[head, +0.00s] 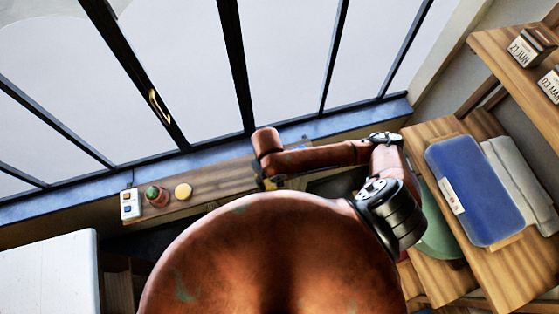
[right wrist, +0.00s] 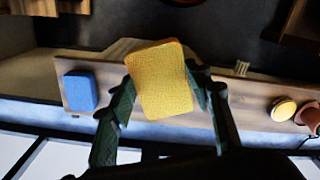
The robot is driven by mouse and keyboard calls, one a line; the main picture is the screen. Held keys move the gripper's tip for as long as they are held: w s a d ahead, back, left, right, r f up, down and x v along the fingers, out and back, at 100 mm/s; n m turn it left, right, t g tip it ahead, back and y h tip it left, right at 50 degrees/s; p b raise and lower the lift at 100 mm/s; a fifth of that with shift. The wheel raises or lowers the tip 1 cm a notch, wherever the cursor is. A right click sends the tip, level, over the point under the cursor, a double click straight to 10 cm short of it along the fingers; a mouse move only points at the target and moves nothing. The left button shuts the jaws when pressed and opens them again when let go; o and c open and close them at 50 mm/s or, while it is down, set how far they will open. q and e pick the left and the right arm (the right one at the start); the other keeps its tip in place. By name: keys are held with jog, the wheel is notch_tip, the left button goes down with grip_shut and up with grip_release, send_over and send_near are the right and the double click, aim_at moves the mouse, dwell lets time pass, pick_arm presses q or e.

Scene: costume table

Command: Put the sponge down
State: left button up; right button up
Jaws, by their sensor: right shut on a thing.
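My right gripper (right wrist: 161,78) is shut on a yellow sponge (right wrist: 162,100), with one dark green finger on each side of it. In the right wrist view the sponge appears in front of a narrow wooden shelf (right wrist: 230,110); I cannot tell whether it touches the wood. A blue sponge-like block (right wrist: 80,91) lies on the shelf to the left of the held sponge, apart from it. In the head view my arm and body hide most of the right gripper and the sponge. My left gripper is not in view.
A round yellow item (head: 183,191), a small potted plant (head: 155,196) and a white box with blue buttons (head: 130,204) stand on the shelf's left part. A blue folded item (head: 475,190) lies on a wooden unit at right. Windows line the back.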

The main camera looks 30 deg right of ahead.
jog(key=shift+w+d+f, duration=0.35)
jog(key=shift+w+d, duration=0.05)
jog(key=shift+d, duration=0.15)
jog(key=shift+w+d+f, duration=0.35)
jog(key=shift+w+d, duration=0.05)
jog(key=shift+d, duration=0.15)
jog(key=w+d+f, duration=0.3)
jog(key=f, duration=0.1)
jog(key=w+d+f, duration=0.3)
jog(key=w+d, duration=0.1)
jog(key=shift+w+f+p, duration=0.1)
jog(key=shift+f+p, duration=0.25)
jog(key=shift+p, duration=0.05)
jog(key=shift+w+d+f, duration=0.3)
jog(key=shift+f, duration=0.15)
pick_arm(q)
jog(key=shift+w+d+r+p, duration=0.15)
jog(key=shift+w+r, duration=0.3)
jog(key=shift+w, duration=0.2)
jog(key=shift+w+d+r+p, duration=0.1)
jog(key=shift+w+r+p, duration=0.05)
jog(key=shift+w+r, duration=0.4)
pick_arm(e)
jog(key=shift+f, duration=1.55)
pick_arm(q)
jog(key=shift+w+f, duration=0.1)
pick_arm(e)
jog(key=o, duration=0.9)
jog(key=shift+f, duration=0.1)
jog(key=shift+o, duration=0.6)
